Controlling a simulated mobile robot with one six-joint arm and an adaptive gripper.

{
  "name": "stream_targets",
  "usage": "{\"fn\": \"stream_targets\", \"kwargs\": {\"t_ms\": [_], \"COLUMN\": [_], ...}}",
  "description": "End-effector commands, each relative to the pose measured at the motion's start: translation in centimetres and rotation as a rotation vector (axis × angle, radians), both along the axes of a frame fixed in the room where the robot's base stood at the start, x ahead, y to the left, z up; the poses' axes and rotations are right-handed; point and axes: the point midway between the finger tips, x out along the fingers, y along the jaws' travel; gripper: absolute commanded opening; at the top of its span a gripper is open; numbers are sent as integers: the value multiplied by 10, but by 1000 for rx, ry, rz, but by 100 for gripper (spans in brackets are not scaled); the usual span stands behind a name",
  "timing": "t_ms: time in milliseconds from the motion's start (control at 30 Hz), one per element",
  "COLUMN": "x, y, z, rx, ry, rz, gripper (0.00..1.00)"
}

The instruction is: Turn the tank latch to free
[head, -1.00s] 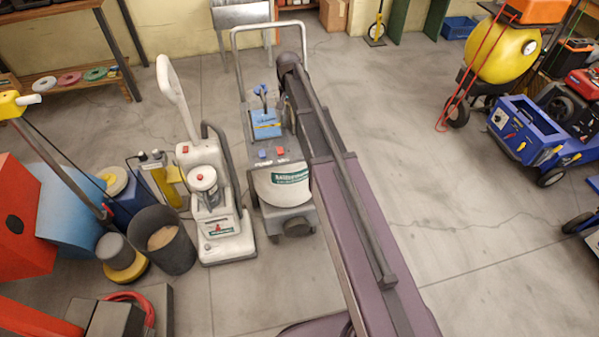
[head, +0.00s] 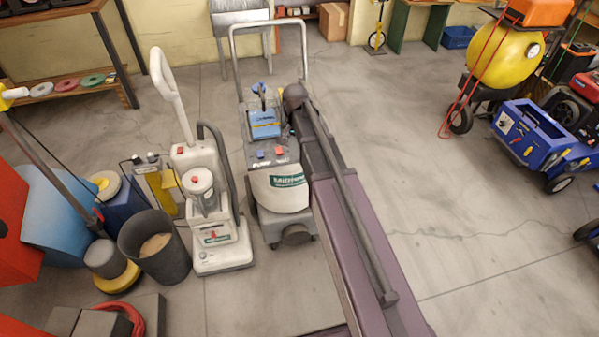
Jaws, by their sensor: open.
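A grey and cream floor machine (head: 280,190) with a tall loop handle stands upright in the middle of the head view. On its top is a blue lid (head: 264,124) with a small dark and blue lever (head: 261,96) standing above it; I cannot tell for sure whether this is the tank latch or how it is set. A red knob (head: 281,151) and a blue knob (head: 260,155) sit lower on its front. My arm reaches along the machine's right side, its far joint beside the blue lid.
A white upright machine (head: 207,210) stands close on the left, with a dark bin (head: 155,250) beside it. A metal stand (head: 240,20) is behind. A yellow tank machine (head: 507,62) and a blue cart (head: 530,135) are at the right. The floor between is clear.

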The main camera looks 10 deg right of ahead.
Motion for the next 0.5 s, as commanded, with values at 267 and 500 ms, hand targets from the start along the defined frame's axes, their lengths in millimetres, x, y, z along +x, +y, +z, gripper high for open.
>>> {"fn": "stream_targets", "kwargs": {"t_ms": [267,500], "x": [-29,-48], "y": [0,0], "z": [-28,-43], "rx": [0,0], "ry": [0,0], "rz": [-54,-95], "gripper": [60,60]}}
